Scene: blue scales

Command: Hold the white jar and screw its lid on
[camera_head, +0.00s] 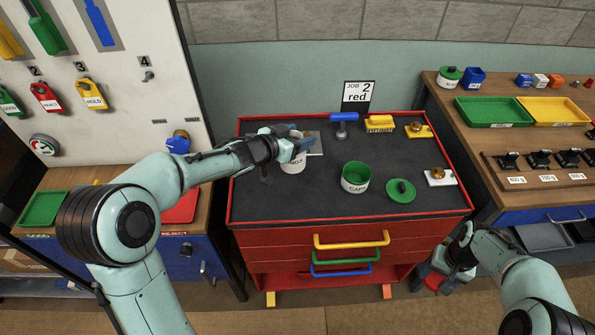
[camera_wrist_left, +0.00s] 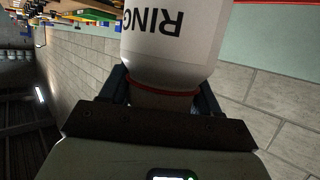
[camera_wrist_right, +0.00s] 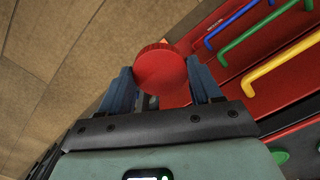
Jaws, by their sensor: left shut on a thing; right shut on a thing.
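The white jar (camera_head: 292,167), lettered "RING…", is at the left rear of the dark cabinet top. My left gripper (camera_head: 297,149) is shut on it. In the left wrist view the jar (camera_wrist_left: 172,45) sits between the fingers, with a red ring near its gripped end; I cannot tell in the head view whether it touches the top. My right gripper (camera_head: 444,268) is low, off the cabinet's front right corner. It is shut on a round red lid (camera_wrist_right: 160,70), which also shows in the head view (camera_head: 432,282), well apart from the jar.
An open white-and-green jar lettered "CAPS" (camera_head: 355,180) stands mid-top, with a green lid (camera_head: 401,191) beside it. Drawer handles (camera_head: 351,240) stick out in front.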

